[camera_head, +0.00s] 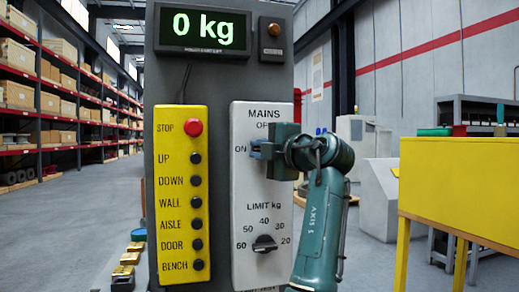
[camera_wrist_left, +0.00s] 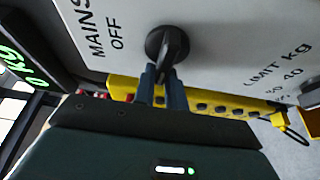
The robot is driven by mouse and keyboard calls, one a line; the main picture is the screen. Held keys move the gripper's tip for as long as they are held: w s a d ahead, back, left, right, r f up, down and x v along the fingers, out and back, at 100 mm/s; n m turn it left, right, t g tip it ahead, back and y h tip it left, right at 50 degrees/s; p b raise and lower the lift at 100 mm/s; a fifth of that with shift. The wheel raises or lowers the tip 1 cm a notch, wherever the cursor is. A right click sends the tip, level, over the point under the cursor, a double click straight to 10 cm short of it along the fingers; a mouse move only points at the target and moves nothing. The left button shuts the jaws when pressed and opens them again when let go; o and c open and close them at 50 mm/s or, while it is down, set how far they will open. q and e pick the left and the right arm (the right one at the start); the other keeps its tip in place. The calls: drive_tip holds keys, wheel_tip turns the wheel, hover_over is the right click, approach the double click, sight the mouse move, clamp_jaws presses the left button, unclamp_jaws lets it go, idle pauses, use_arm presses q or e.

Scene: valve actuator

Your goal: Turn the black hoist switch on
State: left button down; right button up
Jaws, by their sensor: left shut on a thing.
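The black hoist switch (camera_wrist_left: 167,48) is the round MAINS knob on the white panel (camera_head: 252,182). In the wrist view its raised grip sits between the two fingertips of my left gripper (camera_wrist_left: 162,78), which is shut on it. In the head view my left gripper (camera_head: 262,148) reaches the panel from the right and covers the knob. The ON label (camera_head: 241,149) shows just left of the fingers; OFF is partly covered in the head view but readable in the wrist view. I cannot tell for sure which label the knob points at. My right gripper is not in view.
A black LIMIT kg dial (camera_head: 264,243) sits lower on the panel. A yellow button box (camera_head: 182,255) with a red STOP button (camera_head: 193,127) is to the left. The display (camera_head: 206,27) reads 0 kg. A yellow table (camera_head: 462,190) stands at the right.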

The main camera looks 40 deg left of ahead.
use_arm(q)
drive_tip(key=shift+w, duration=0.1)
drive_tip(key=c, duration=1.4)
unclamp_jaws()
drive_tip(key=shift+c, duration=0.2)
drive_tip(key=v, duration=1.3)
drive_tip(key=shift+b, duration=0.45)
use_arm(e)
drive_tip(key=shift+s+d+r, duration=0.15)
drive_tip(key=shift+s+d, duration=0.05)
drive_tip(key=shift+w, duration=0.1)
use_arm(q)
drive_tip(key=shift+d, duration=0.1)
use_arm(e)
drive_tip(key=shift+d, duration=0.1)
